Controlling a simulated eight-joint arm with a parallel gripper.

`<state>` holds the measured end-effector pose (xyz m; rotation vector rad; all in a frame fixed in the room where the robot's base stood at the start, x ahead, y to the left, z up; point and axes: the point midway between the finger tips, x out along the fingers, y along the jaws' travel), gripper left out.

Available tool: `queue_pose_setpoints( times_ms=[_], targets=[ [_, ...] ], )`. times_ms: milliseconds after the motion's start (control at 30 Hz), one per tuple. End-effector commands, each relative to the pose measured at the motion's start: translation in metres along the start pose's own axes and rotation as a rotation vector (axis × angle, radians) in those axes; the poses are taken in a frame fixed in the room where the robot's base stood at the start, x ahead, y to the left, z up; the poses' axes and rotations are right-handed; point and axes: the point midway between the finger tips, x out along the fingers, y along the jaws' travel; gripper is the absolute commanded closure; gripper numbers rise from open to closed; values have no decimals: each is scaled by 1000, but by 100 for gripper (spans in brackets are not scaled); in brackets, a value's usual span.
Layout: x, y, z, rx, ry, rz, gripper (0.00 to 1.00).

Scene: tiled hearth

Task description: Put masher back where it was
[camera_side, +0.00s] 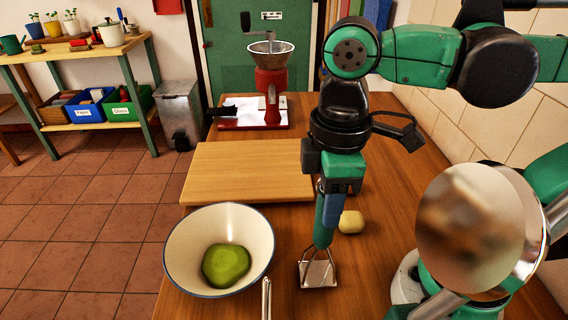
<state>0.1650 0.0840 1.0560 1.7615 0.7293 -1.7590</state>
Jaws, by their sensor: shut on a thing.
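The masher (318,272) has a green handle and a flat metal plate on bent wire arms. It hangs almost upright, plate down, to the right of the cream bowl (178,250). My gripper (336,190) points down and is shut on the upper part of the masher's handle. I cannot tell whether the plate touches the wooden counter or is just above it. The bowl has a blue rim and holds a green lump (226,266). My gripper partly hides the top of the handle.
A pale potato-like lump (351,222) lies just right of the masher. A wooden board (245,170) lies behind the bowl. A red grinder (271,85) stands farther back. A metal utensil handle (266,300) shows at the front. A tiled wall (500,100) bounds the right.

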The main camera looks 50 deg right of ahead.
Motion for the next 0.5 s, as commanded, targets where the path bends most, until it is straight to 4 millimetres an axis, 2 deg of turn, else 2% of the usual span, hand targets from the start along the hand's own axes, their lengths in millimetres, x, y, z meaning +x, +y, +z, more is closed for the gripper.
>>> queue_pose_setpoints(
  times_ms=[367,400,500],
  targets=[
    [4,0,0,0,0,0,100],
    [4,0,0,0,0,0,59],
    [4,0,0,0,0,0,36]
  ],
)
